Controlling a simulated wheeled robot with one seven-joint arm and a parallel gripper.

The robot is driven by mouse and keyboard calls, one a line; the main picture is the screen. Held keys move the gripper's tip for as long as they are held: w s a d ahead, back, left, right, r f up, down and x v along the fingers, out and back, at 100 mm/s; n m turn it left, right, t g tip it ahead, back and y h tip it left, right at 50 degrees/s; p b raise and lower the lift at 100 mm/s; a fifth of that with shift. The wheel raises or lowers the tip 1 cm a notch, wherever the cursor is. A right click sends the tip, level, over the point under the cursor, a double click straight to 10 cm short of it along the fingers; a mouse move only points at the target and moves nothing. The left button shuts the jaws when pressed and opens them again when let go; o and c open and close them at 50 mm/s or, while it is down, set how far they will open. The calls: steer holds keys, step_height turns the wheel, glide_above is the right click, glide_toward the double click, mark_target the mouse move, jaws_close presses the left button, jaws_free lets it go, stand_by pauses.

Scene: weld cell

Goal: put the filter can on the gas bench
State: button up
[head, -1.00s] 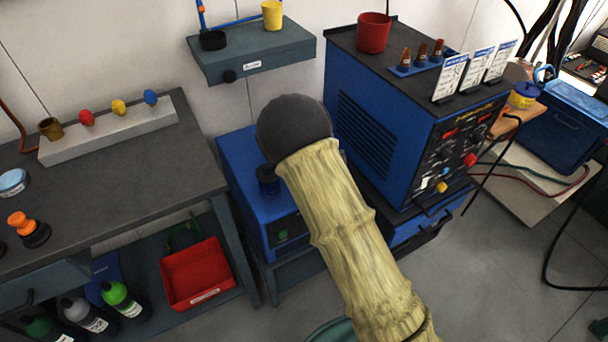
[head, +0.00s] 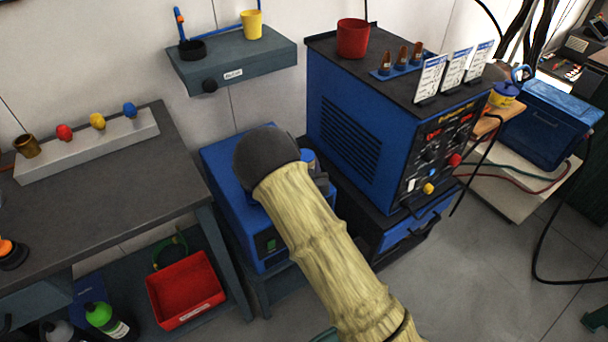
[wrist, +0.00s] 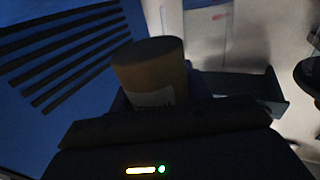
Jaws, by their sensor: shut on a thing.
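The filter can (wrist: 155,72) shows in the wrist view as a brownish cylinder with a pale label, standing up between the dark fingers of my gripper (wrist: 158,95). My gripper is shut on it. In the head view my arm and its dark round wrist hide the can and most of the gripper. The wrist end appears over the blue cabinet between bench and welder. The grey-topped bench (head: 120,190) at the left, bearing a block of coloured knobs (head: 90,145), looks like the gas bench. Its middle top is bare.
A blue welder (head: 350,125) stands right of my arm, with a red cup (head: 353,38) and cards on top. A wall shelf (head: 235,65) holds a yellow cup (head: 252,24). Below the bench are a red bin (head: 185,290) and bottles. A blue cabinet (head: 225,160) stands beside the bench.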

step_height(320, 180, down, 3)
steer(key=shift+d+f+b, duration=0.1)
steer(key=shift+f+b, duration=0.05)
steer(key=shift+b, duration=0.2)
steer(key=shift+f, duration=0.15)
steer(key=shift+f, duration=0.2)
steer(key=o, duration=1)
